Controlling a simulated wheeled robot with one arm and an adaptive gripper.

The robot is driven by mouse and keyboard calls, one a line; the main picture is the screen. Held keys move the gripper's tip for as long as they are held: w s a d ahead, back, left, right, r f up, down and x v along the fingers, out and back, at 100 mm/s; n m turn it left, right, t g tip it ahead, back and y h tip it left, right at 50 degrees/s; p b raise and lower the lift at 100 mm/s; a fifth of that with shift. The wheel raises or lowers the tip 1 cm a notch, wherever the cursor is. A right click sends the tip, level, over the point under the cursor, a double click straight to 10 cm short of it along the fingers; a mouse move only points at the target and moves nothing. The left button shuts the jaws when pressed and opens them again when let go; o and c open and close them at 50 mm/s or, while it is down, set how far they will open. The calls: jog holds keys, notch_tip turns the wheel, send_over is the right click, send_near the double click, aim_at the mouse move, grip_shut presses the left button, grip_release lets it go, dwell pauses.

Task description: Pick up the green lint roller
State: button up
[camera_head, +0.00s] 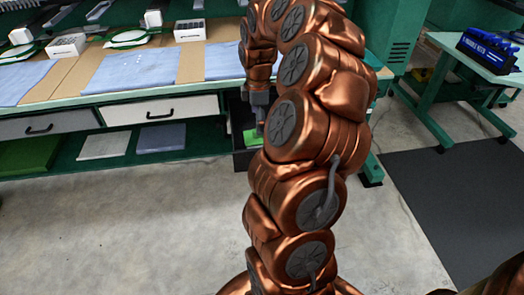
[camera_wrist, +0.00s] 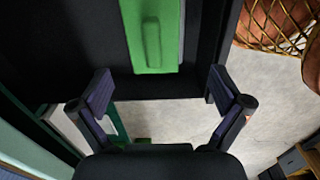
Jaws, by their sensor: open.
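A green block (camera_wrist: 165,60) lies in a dark open drawer (camera_wrist: 60,50), ahead of my fingers in the wrist view. A narrow rounded green bar (camera_wrist: 152,42) sits on top of it; I cannot tell whether this bar or the whole green piece is the lint roller. Green also shows in the drawer in the head view (camera_head: 251,137), partly hidden by my arm. My gripper (camera_wrist: 160,77) is open and empty, its fingers spread wider than the green block. In the head view my gripper (camera_head: 259,112) points down above the drawer.
The workbench (camera_head: 110,95) has blue cloths (camera_head: 135,70) and white boxes. Its lower shelf holds a green block (camera_head: 28,155) and flat grey pieces. A second green table (camera_head: 470,60) is at right. The concrete floor in front is clear.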

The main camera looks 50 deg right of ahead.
aim_at(261, 137)
jog(key=shift+s+d+f, duration=0.15)
jog(key=shift+d+f, duration=0.7)
jog(key=shift+f, duration=0.05)
jog(key=shift+a+f+b, duration=0.2)
jog(key=shift+f+b, duration=0.1)
jog(key=shift+f, duration=1.55)
jog(key=shift+a+f+b, duration=0.15)
jog(key=shift+f+b, duration=0.15)
jog(key=shift+f, duration=1.5)
jog(key=c, duration=1.1)
jog(key=shift+r, duration=0.15)
notch_tip(261, 137, up, 10)
jog(key=shift+f+p, duration=0.1)
jog(key=shift+p, duration=0.5)
